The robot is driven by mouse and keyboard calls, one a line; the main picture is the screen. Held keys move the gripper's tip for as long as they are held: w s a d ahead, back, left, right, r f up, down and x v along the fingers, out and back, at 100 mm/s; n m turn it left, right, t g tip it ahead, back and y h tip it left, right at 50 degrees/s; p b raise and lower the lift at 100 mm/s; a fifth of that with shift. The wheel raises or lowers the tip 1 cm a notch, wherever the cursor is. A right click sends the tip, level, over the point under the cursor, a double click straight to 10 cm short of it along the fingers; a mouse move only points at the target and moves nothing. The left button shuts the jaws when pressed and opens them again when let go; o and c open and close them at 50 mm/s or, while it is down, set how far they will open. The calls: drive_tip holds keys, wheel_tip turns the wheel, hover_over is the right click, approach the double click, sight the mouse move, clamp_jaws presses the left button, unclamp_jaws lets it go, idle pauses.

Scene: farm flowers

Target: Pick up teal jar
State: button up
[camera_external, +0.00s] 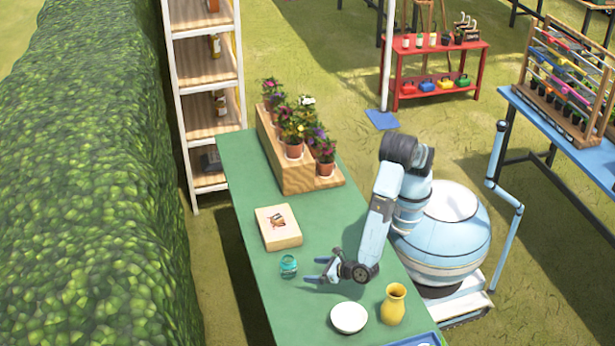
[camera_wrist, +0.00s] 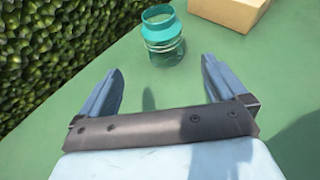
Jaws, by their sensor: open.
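The teal jar (camera_external: 288,266) stands upright on the green table (camera_external: 235,185), left of my gripper in the external view. It is a small glass jar with a teal band at its top. In the wrist view the jar (camera_wrist: 162,38) stands ahead of my gripper (camera_wrist: 160,80), roughly centred between the two fingers and beyond their tips. My gripper (camera_external: 318,272) is open and empty, low over the table and apart from the jar.
A wooden box (camera_external: 278,228) lies behind the jar; its corner also shows in the wrist view (camera_wrist: 228,10). A white bowl (camera_external: 349,318) and a yellow vase (camera_external: 393,304) stand nearer the front. A wooden planter stand (camera_external: 290,172) holds potted flowers. A hedge (camera_external: 90,180) lies left.

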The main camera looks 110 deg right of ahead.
sight(295, 268)
drive_tip(key=x, duration=0.8)
drive_tip(key=shift+x, duration=2.55)
drive_tip(key=shift+s+d+r, duration=0.1)
drive_tip(key=shift+d, duration=0.15)
drive_tip(key=c, duration=1.2)
